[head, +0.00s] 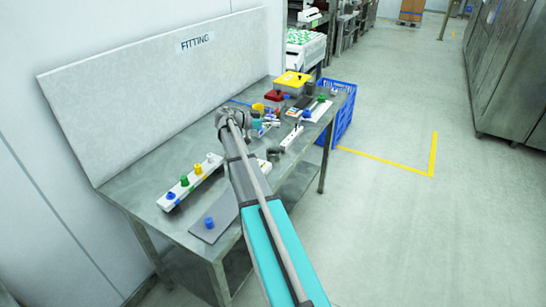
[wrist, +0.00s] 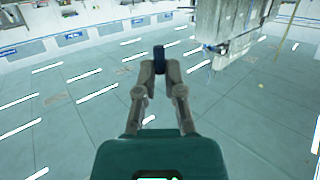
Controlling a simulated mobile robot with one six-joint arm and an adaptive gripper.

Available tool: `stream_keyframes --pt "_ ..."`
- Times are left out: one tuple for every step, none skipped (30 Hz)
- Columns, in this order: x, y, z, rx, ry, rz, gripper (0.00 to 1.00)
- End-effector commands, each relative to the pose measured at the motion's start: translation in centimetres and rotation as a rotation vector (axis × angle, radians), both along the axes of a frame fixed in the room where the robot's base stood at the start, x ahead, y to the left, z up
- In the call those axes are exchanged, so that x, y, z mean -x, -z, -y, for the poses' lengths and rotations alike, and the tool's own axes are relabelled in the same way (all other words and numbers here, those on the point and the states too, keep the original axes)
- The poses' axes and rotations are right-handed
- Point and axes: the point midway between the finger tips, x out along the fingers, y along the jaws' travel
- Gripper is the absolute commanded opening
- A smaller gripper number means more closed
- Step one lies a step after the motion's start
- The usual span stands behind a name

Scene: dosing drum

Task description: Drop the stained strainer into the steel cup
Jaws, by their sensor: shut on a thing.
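My gripper (wrist: 160,72) is shut on a small dark blue piece (wrist: 159,58), held upright between the fingertips; I cannot tell from its look whether it is the stained strainer. In the head view my gripper (head: 228,117) is raised over the left-middle of the steel table, and the held piece is not clearly visible there.
A white rail (head: 190,181) with several coloured knobs and a grey plate (head: 220,212) with a blue piece (head: 209,222) lie near the front. Yellow (head: 292,79) and red (head: 286,95) bins crowd the far end. A blue crate (head: 341,112) stands beyond the table. A panel (head: 165,95) backs it.

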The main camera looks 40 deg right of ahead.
Motion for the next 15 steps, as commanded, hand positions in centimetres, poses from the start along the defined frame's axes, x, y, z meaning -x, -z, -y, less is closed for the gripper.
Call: stream_keyframes --pt "0.0 0.0 0.0 0.000 -0.001 0.000 0.00" --pt "0.0 0.0 0.0 0.000 -0.001 0.000 0.00" --pt "0.0 0.0 0.0 0.000 -0.001 0.000 0.00" --pt "0.0 0.0 0.0 0.000 -0.001 0.000 0.00" --pt "0.0 0.0 0.0 0.000 -0.001 0.000 0.00" --pt "0.0 0.0 0.0 0.000 -0.002 0.000 0.00" --pt "0.0 0.1 0.0 0.000 -0.002 0.000 0.00" --pt "0.0 0.1 0.0 0.000 -0.002 0.000 0.00" --pt "0.0 0.2 0.0 0.000 -0.002 0.000 0.00" --pt "0.0 0.2 0.0 0.000 -0.002 0.000 0.00" --pt "0.0 0.3 0.0 0.000 -0.002 0.000 0.00" --pt "0.0 0.5 0.0 0.000 -0.002 0.000 0.00" --pt "0.0 0.6 0.0 0.000 -0.002 0.000 0.00" --pt "0.0 0.8 0.0 0.000 -0.002 0.000 0.00" --pt "0.0 1.0 0.0 0.000 -0.002 -0.001 0.00"
